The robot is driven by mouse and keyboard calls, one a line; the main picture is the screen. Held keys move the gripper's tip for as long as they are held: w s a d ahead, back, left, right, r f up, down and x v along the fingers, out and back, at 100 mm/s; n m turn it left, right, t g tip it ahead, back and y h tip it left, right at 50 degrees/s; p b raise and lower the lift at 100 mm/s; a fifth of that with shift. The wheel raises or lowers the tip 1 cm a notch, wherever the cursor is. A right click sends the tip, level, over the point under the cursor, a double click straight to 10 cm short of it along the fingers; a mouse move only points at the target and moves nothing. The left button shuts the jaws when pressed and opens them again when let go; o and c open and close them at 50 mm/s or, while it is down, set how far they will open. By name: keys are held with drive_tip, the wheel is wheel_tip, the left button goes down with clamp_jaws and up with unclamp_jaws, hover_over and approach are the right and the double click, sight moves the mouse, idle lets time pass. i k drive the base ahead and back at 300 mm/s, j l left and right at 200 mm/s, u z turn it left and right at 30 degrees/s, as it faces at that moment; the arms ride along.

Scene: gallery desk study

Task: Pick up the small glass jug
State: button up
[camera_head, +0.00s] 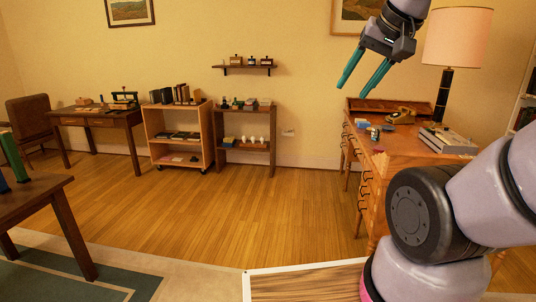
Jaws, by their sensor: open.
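My gripper (353,90) is raised high at the upper right of the head view. Its two teal fingers are apart, with nothing between them. I cannot pick out the small glass jug for certain. A small bluish item (375,134) stands near the left edge of the wooden desk (425,145) on the right, but it is too small to identify. Small items (238,103) also stand on top of the dark low shelf unit, too small to tell apart. My gripper touches none of these.
The desk also holds a telephone (401,116), a lamp (458,38) and books (447,141). Against the back wall are a book cart (180,153), a dark shelf unit (245,146), a wall shelf (244,67) and another desk (95,118). A dark table (40,200) is at left. Middle floor is clear.

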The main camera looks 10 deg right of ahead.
sight(376, 130)
drive_tip(key=i+j, duration=0.1)
drive_tip(key=i, duration=2.05)
drive_tip(key=i+j+z, duration=0.1)
drive_tip(key=i+z, duration=0.4)
drive_tip(key=i+j+z, duration=0.3)
drive_tip(key=i+z, duration=0.15)
drive_tip(key=i+j+z, duration=0.95)
drive_tip(key=j, duration=0.2)
drive_tip(key=i+j+z, duration=0.2)
drive_tip(key=j+z, duration=0.3)
drive_tip(key=j, duration=0.25)
